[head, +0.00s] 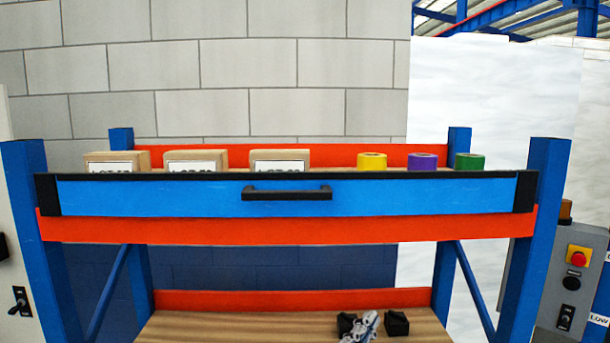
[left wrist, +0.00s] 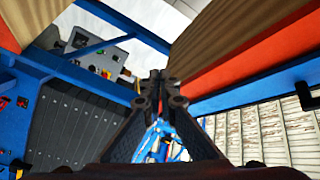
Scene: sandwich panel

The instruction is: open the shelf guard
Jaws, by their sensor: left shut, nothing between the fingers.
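The shelf guard (head: 150,198) is a long blue panel with a black frame, standing upright across the front of the upper shelf in the head view. A black bar handle (head: 287,193) sits at its middle near the top edge. My left gripper (head: 365,325) is low at the bottom edge of the head view, in front of the lower wooden shelf, well below the handle and to its right. In the left wrist view its dark fingers (left wrist: 160,80) meet at the tips with nothing between them. My right gripper is not clearly seen.
Blue posts (head: 540,230) flank the rack. A grey control box (head: 575,275) with a red button is at right. Space before the guard looks clear.

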